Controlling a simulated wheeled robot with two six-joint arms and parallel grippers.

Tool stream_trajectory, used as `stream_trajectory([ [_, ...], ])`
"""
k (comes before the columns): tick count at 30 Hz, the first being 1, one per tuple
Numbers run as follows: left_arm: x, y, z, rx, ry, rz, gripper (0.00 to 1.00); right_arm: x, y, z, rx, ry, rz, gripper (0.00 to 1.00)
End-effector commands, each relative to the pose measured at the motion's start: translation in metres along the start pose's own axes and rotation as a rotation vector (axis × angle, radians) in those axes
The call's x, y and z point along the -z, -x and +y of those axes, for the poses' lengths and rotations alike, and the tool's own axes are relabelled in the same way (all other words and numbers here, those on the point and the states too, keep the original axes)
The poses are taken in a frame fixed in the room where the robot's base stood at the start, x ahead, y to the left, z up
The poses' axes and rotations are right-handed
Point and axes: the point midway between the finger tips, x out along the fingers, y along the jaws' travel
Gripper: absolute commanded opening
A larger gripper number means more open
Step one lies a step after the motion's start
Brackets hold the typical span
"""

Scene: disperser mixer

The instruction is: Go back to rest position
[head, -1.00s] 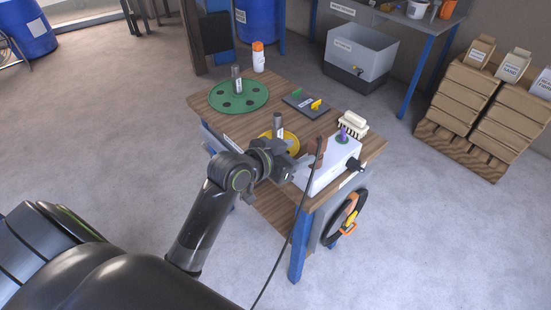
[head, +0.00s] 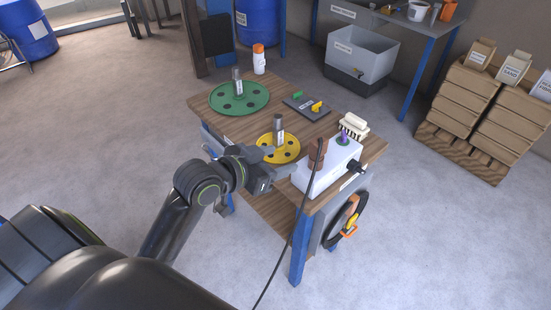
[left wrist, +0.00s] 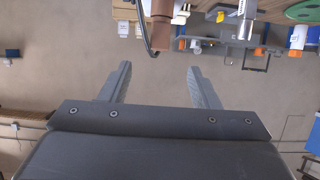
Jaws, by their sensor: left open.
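My left gripper (head: 283,162) is open and empty at the front edge of the wooden table (head: 233,127), left of the white machine box (head: 325,168). In the left wrist view its two fingers (left wrist: 157,85) are spread, with nothing between them. A brown handle (head: 318,154) with a black cable stands at the box's near side; a brown cylinder also shows in the left wrist view (left wrist: 160,28), beyond the fingertips. A yellow disc (head: 291,150) with a grey shaft lies just behind the gripper. My right gripper is not in view.
A green disc (head: 224,101) with a shaft, a white bottle with orange cap (head: 259,62), a dark plate (head: 306,108) with green and yellow pieces, and a brush (head: 353,126) are on the table. Open floor (head: 100,130) lies to the left.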

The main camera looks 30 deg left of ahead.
Motion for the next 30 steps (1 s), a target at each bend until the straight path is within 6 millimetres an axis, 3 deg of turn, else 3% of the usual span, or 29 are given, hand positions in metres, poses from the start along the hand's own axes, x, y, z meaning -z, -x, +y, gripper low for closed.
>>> stream_trajectory([
  [12,-0.001,-0.001,-0.001,0.002,0.003,-0.002,0.56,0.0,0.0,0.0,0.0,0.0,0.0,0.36],
  [17,-0.028,-0.019,-0.016,0.036,0.046,-0.05,0.56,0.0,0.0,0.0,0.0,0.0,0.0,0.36],
  [20,-0.068,-0.04,-0.035,0.083,0.097,-0.113,0.56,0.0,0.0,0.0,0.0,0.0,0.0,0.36],
  [23,-0.12,-0.06,-0.054,0.137,0.149,-0.19,0.56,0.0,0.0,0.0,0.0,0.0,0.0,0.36],
  [30,-0.262,-0.077,-0.08,0.253,0.234,-0.384,0.56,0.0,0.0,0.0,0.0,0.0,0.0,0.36],
])
